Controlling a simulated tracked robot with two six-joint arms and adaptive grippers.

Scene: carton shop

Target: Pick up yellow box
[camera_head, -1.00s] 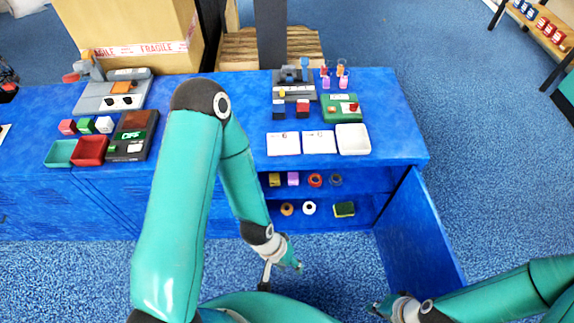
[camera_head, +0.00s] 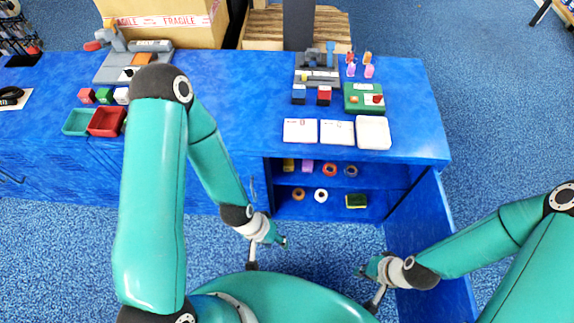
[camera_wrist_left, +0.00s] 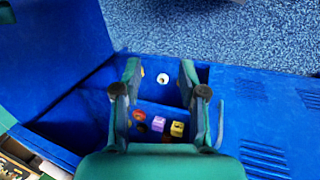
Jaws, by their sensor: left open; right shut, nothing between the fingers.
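The yellow box (camera_head: 289,165) sits at the left end of the upper shelf inside the open blue cabinet, beside a purple box (camera_head: 308,166). In the left wrist view the yellow box (camera_wrist_left: 177,129) shows between my fingers, but well beyond them. My left gripper (camera_head: 282,242) is open and empty in front of the cabinet, apart from the box; its spread fingers show in the left wrist view (camera_wrist_left: 160,88). My right gripper (camera_head: 362,271) is shut and empty, near the cabinet's open door.
Tape rolls (camera_head: 330,170) share the upper shelf. The open door (camera_head: 425,245) stands out on the right. The blue worktop (camera_head: 240,110) above carries white trays (camera_head: 374,132) and tools.

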